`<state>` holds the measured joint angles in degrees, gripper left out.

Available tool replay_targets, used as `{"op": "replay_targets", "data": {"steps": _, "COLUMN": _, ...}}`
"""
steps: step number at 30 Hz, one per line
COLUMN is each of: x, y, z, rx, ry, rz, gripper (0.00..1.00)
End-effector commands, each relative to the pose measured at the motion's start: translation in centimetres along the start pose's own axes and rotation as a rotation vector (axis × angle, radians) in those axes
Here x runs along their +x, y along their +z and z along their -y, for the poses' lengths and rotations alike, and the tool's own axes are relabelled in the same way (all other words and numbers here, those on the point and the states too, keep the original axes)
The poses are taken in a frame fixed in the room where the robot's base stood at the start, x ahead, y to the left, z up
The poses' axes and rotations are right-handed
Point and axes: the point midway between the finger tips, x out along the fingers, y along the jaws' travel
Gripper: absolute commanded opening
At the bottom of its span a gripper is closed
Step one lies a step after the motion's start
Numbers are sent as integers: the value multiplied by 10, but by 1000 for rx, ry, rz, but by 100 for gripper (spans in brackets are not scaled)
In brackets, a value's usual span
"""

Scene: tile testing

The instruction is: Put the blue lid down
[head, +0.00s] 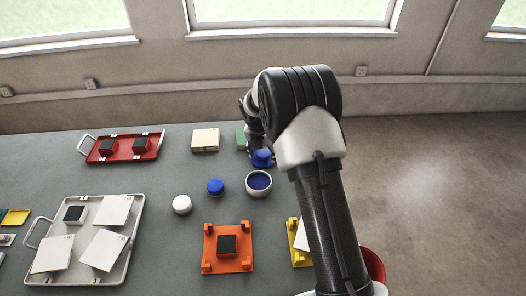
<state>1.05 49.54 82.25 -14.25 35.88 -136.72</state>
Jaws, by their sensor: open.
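A blue lid (262,160), a disc with a raised middle, is just behind an open white jar (250,190) with a dark blue inside. The lid appears to rest on the grey table. My gripper (256,146) is open, just above and behind the lid. Its fingertips are small and partly hidden by the arm, so I cannot tell whether they touch the lid.
A blue round piece (215,187) and a white one (181,204) stand left of the jar. An orange fixture (214,262) is in front, and a beige block (205,139) behind. Red (94,155) and white (136,222) trays lie left.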

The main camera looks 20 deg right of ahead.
Motion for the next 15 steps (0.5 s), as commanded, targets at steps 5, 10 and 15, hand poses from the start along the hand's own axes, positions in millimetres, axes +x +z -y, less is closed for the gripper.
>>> {"op": "replay_targets", "data": {"steps": 5, "x": -10, "y": 2, "z": 0, "rx": 0, "ry": 0, "rz": 0, "gripper": 58}}
{"op": "replay_targets", "data": {"steps": 10, "x": -44, "y": 3, "z": 0, "rx": 0, "ry": 2, "rz": 2, "gripper": 58}}
{"op": "replay_targets", "data": {"steps": 15, "x": -82, "y": 2, "z": 0, "rx": 0, "ry": 1, "rz": 1, "gripper": 58}}
